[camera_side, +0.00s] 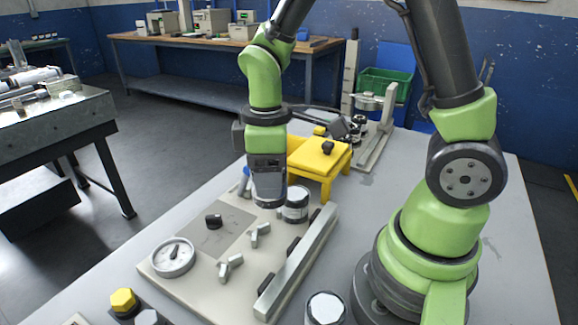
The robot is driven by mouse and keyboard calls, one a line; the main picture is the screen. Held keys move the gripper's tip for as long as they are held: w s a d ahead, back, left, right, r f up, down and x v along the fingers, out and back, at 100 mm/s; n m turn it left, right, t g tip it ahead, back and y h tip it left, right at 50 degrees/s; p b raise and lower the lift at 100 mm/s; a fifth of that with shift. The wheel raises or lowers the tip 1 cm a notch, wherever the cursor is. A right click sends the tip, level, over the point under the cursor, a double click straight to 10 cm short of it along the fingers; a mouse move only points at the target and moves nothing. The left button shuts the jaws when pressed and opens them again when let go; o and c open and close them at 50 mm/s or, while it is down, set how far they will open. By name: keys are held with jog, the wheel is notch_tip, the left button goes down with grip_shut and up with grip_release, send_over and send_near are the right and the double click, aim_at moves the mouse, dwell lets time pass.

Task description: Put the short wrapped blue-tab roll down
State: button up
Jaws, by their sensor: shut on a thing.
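My gripper (268,192) points straight down over the far part of the pale base plate (190,262). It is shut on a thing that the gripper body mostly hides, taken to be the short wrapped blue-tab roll. A small blue piece (245,173) shows at the gripper's left side; I cannot tell whether it belongs to that roll. A white and dark cylinder (297,205) stands upright just right of the gripper. I cannot tell whether the held thing touches the plate.
A round dial (172,257), a black knob (213,221) and two grey wing handles (260,236) stand on the plate. A grey rail (298,262) runs along its right side. A yellow stand (320,155) is behind the gripper. A yellow hex knob (123,301) is front left.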

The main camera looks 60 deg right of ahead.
jog(key=r, duration=0.4)
jog(key=shift+w+d+r, duration=0.1)
jog(key=shift+w+r, duration=0.1)
jog(key=shift+w, duration=0.05)
jog(key=w+d+m, duration=0.3)
jog(key=w+d, duration=0.5)
jog(key=w, duration=0.1)
jog(key=w+d+m, duration=0.3)
jog(key=d+m, duration=0.3)
jog(key=d, duration=1.1)
notch_tip(320, 180, down, 13)
jog(key=shift+a+r, duration=0.1)
jog(key=shift+f, duration=2.1)
jog(key=shift+f, duration=0.2)
jog(key=o, duration=1)
